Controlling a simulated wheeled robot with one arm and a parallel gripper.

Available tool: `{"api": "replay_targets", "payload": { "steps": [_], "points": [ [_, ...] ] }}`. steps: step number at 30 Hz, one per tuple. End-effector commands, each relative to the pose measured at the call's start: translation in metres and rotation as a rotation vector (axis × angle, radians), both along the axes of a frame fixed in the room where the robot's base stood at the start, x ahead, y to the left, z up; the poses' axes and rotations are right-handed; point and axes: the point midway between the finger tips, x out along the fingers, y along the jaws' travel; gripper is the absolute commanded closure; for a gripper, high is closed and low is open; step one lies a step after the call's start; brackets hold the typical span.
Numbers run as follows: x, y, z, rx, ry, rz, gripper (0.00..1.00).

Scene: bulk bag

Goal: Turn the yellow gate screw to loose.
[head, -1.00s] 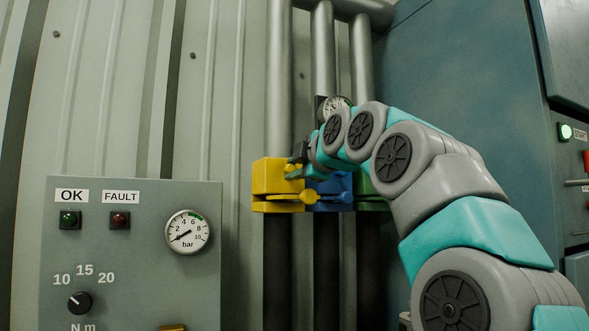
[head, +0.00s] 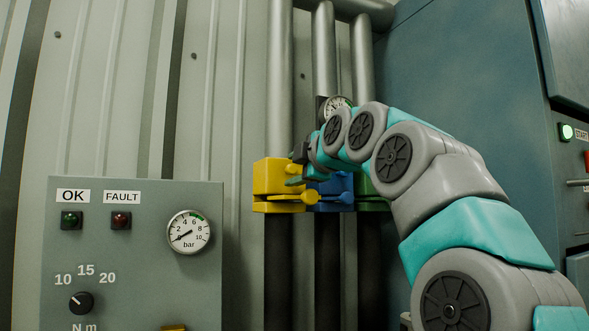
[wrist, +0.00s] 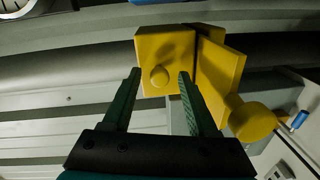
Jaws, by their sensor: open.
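The yellow block (head: 271,178) is clamped on the left pipe. In the wrist view the yellow block (wrist: 180,52) has a small round yellow screw knob (wrist: 159,76) on its near face. A larger yellow lever with a round end (wrist: 252,121) sticks out to its right; the lever also shows in the head view (head: 300,198). My gripper (wrist: 160,73) is open, its two dark green fingers standing to the left and right of the small knob with gaps on both sides. In the head view my gripper (head: 296,168) is just right of the yellow block. Whether the fingertips reach past the knob is unclear.
A blue block (head: 332,188) and a partly hidden green block (head: 369,196) sit right beside the yellow one on neighbouring pipes. A gauge (head: 338,106) is above. A control panel (head: 140,270) with OK and FAULT lamps stands at lower left.

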Motion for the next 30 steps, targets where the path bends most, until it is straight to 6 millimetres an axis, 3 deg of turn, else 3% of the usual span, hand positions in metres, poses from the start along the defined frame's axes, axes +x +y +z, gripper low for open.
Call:
{"api": "replay_targets", "payload": {
  "steps": [8,22,30],
  "points": [
    [-0.011,-0.005,0.001,0.001,-0.003,0.0,0.41],
    [-0.067,-0.028,0.005,-0.001,0.0,0.0,0.41],
    [-0.072,-0.03,0.006,0.0,0.0,0.0,0.41]
  ]
}}
